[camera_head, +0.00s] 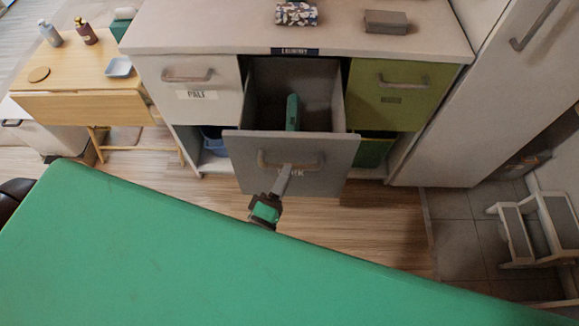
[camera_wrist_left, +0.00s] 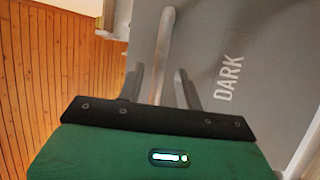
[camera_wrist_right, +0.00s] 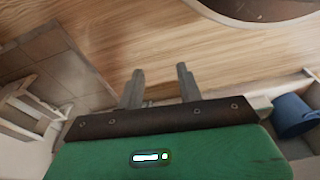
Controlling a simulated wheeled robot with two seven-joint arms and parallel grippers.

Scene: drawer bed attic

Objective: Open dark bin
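The dark bin is a grey tilt-out front (camera_head: 235,160) with "DARK" lettering, seen also in the left wrist view (camera_wrist_left: 255,45). It stands well out from the cabinet, and its inside shows from above. A tall green item is inside it. Its bar handle (camera_head: 268,162) runs between the fingers of my left gripper (camera_head: 283,178) in the left wrist view (camera_wrist_left: 160,75). Those fingers are apart, with gaps visible beside the handle (camera_wrist_left: 165,35). My right gripper (camera_wrist_right: 160,70) is open and empty over the wooden floor, out of the head view.
A white bin front (camera_head: 200,110) is left of the dark bin, and a green one (camera_head: 395,105) is right; both are shut. A wooden side table (camera_head: 85,95) stands left, and a step stool (camera_head: 530,225) right. My green body fills the foreground.

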